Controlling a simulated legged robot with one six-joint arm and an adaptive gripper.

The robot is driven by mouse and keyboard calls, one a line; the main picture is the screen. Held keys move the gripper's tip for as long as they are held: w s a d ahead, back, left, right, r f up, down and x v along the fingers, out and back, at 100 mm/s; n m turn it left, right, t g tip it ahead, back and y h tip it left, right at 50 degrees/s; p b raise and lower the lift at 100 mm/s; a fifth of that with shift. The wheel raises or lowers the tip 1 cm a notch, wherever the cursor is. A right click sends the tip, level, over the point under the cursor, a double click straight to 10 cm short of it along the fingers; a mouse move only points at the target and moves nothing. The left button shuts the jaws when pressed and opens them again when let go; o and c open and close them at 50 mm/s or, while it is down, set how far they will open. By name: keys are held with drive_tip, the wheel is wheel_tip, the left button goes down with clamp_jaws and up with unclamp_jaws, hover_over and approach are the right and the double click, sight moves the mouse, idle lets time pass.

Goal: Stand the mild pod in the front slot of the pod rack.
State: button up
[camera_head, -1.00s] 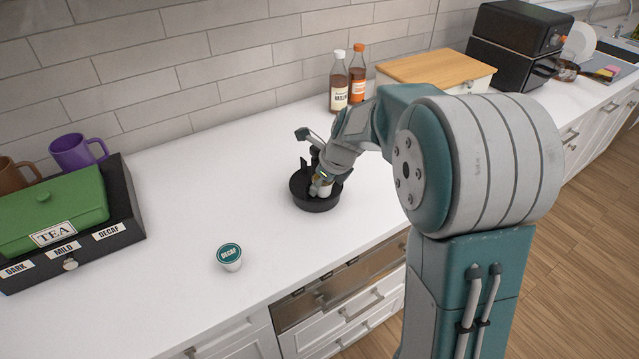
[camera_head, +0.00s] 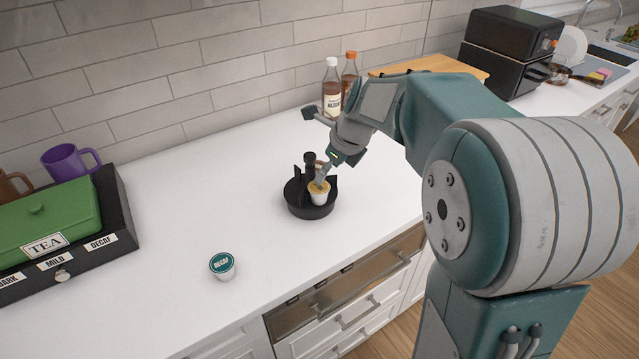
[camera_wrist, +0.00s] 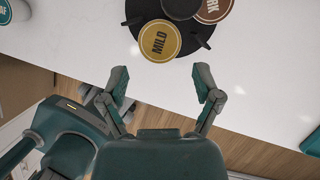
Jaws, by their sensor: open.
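The mild pod (camera_head: 319,192), a white cup with a gold lid, sits upright in the near side of the round black pod rack (camera_head: 309,211). Its MILD lid (camera_wrist: 160,41) faces the wrist camera, between dark fins of the rack (camera_wrist: 140,8). A brown-lidded dark pod (camera_wrist: 212,8) sits farther back in the rack, cut off by the frame's top. My gripper (camera_wrist: 160,78) is open and empty, with both fingertips apart from the mild pod on its near side. In the head view my gripper (camera_head: 326,174) is above the rack, its fingers small and partly hidden.
A teal-lidded decaf pod (camera_head: 222,266) stands on the white counter (camera_head: 165,225) left of the rack. A black drawer box (camera_head: 118,236) carries a green tea box (camera_head: 45,218). A purple mug (camera_head: 70,162) and bottles (camera_head: 332,90) stand near the wall.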

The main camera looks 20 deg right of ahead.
drive_tip(key=s+r+n, duration=0.6)
drive_tip(key=s, duration=0.1)
drive_tip(key=s+a+f+n+t+h, duration=0.2)
drive_tip(key=s+n+h, duration=0.1)
drive_tip(key=s+n, duration=1.5)
drive_tip(key=n, duration=0.3)
drive_tip(key=shift+s+f+n, duration=0.15)
drive_tip(key=shift+f+n, duration=0.05)
drive_tip(key=shift+n, duration=0.1)
